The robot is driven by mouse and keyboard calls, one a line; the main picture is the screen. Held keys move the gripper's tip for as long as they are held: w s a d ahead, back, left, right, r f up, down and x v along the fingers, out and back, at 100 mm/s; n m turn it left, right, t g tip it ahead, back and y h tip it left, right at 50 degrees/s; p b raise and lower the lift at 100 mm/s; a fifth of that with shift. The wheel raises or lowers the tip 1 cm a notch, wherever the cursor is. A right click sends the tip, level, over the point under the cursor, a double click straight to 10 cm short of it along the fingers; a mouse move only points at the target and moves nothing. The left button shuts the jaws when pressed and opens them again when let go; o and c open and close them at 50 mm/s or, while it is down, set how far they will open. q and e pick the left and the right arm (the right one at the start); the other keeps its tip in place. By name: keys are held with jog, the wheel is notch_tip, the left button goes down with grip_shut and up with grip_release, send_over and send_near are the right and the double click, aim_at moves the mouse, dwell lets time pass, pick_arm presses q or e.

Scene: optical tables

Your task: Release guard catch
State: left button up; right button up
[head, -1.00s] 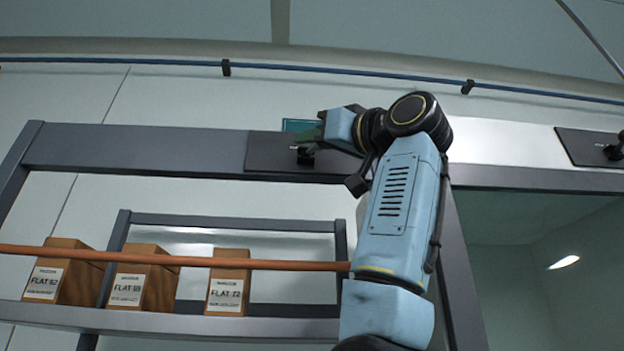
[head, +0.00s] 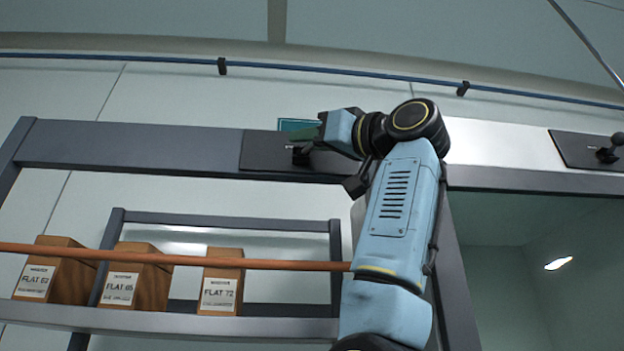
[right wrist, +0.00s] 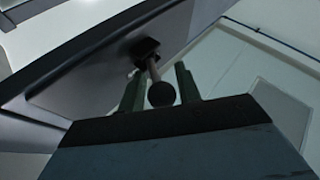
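The guard catch is a black lever with a ball knob (right wrist: 162,94) on a dark plate (head: 258,152) fixed to the grey crossbar. In the head view its small black base (head: 299,155) shows just under my right gripper (head: 312,132). My left gripper is not in view.
A second dark plate with a black lever (head: 608,153) is on the crossbar at far right. An orange rod (head: 180,259) runs across below, in front of a shelf (head: 170,321) with several labelled wooden blocks (head: 222,282). A blue cable (head: 340,73) runs along the wall.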

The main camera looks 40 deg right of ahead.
jog(key=b+v, duration=0.5)
jog(key=v, duration=0.8)
jog(key=shift+s+b, duration=0.15)
jog(key=shift+b, duration=0.2)
jog(key=shift+d+f, duration=0.1)
jog(key=shift+f, duration=0.05)
